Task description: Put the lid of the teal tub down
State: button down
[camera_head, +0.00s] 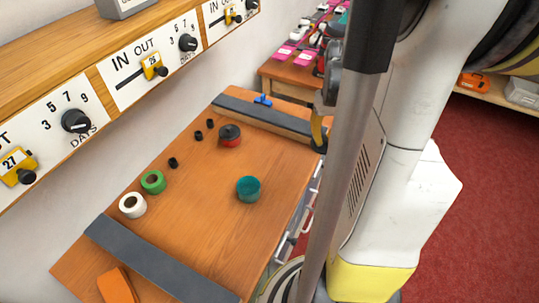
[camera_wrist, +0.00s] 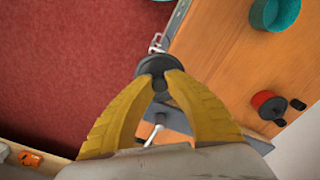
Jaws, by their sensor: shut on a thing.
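The teal tub (camera_head: 248,189) stands open on the wooden bench, right of its middle; part of it also shows at the top right of the wrist view (camera_wrist: 275,14). My gripper (camera_wrist: 160,86) has its yellow fingers shut on a dark grey round lid (camera_wrist: 155,65). In the wrist view the lid appears over the red floor beside the bench edge, apart from the tub. In the head view my arm hides most of the gripper; a yellow finger (camera_head: 317,128) shows at the bench's right edge.
A red tub (camera_head: 231,141) with a dark knobbed lid stands behind the teal tub. Grey strips (camera_head: 160,262) cross both bench ends. Bare wood surrounds the teal tub.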

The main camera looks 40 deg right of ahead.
jog(key=b, duration=0.4)
send_over(285, 160)
notch_tip(285, 160, down, 7)
jog(key=shift+f, duration=0.1)
jog(key=shift+f+b, duration=1.1)
jog(key=shift+f, duration=0.75)
jog(key=shift+f, duration=0.2)
jog(key=c, duration=1.5)
grip_release()
jog(key=shift+o, duration=0.4)
jog(key=shift+r, duration=0.15)
